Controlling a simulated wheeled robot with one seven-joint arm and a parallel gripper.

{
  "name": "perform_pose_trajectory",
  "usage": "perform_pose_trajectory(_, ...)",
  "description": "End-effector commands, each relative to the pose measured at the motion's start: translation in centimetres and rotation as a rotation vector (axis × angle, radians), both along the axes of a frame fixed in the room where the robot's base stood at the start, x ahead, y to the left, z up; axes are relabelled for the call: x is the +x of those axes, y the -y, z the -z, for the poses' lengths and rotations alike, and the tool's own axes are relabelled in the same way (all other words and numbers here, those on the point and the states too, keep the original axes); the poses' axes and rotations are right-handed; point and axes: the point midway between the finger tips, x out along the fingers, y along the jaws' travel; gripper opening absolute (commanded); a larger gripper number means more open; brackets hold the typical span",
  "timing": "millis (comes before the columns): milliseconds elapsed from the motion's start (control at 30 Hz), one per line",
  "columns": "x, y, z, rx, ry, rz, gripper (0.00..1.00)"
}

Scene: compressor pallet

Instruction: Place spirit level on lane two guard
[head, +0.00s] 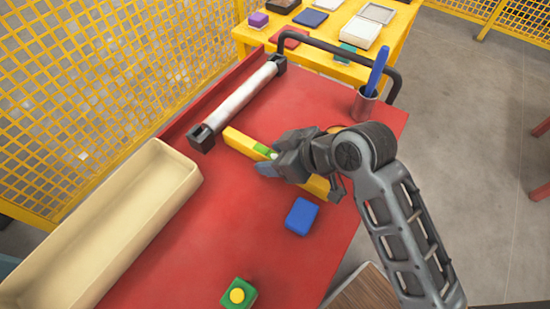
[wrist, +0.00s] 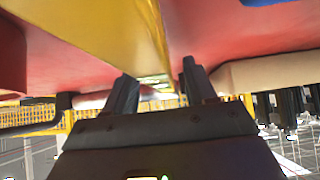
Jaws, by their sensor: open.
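The spirit level is a yellow bar (head: 238,141) with a green vial section, lying slantwise on the red cart top. In the wrist view it runs as a yellow strip (wrist: 125,25) towards the space between my fingers. My gripper (head: 272,157) is open over the middle of the level, hiding part of it. In the wrist view my two fingers (wrist: 160,88) stand apart, one on either side of the level's line; contact cannot be told. A pale roller-like bar with black end blocks (head: 240,98) lies beyond the level. No lane two guard can be identified by marking.
A long cream tray (head: 165,215) is at the left. A blue block (head: 301,216) and a green box with a yellow button (head: 238,293) lie nearer. A cup with a blue tool (head: 365,103) stands at the far right corner. A yellow table (head: 340,72) stands behind.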

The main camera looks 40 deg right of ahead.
Motion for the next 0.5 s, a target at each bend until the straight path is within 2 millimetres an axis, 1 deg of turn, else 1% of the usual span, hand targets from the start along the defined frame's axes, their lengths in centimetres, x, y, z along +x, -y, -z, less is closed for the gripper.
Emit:
perform_pose_trajectory(167,0.0,0.01,-0.01,0.0,0.0,0.0,0.55)
perform_pose_trajectory(500,-0.03,0.02,-0.02,0.0,0.0,0.0,0.23)
